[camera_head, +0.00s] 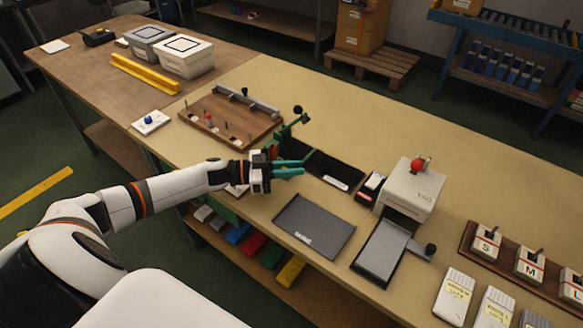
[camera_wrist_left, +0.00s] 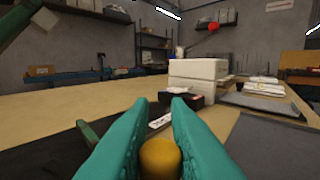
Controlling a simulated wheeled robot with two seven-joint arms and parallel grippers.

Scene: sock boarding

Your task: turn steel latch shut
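I cannot single out a steel latch for certain. A green clamp-like stand (camera_head: 294,132) with black knobs rises from a black plate (camera_head: 338,165) just behind my left gripper. My left gripper (camera_head: 300,168) has teal fingers, held apart in front of this stand, at the near edge of the plate. In the left wrist view a rounded yellow-brown thing (camera_wrist_left: 160,158) shows between the fingers; whether they touch it is unclear. A flat grey plate (camera_head: 382,252) with a black-knobbed lever (camera_head: 429,250) lies to the right. My right gripper is not in view.
A wooden board (camera_head: 201,127) with pegs and a grey rail stands left of the stand. A white tag machine (camera_head: 411,187) with a red knob is to the right. A dark grey tray (camera_head: 315,224) lies nearer. The tan tabletop (camera_head: 390,120) is clear at the back.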

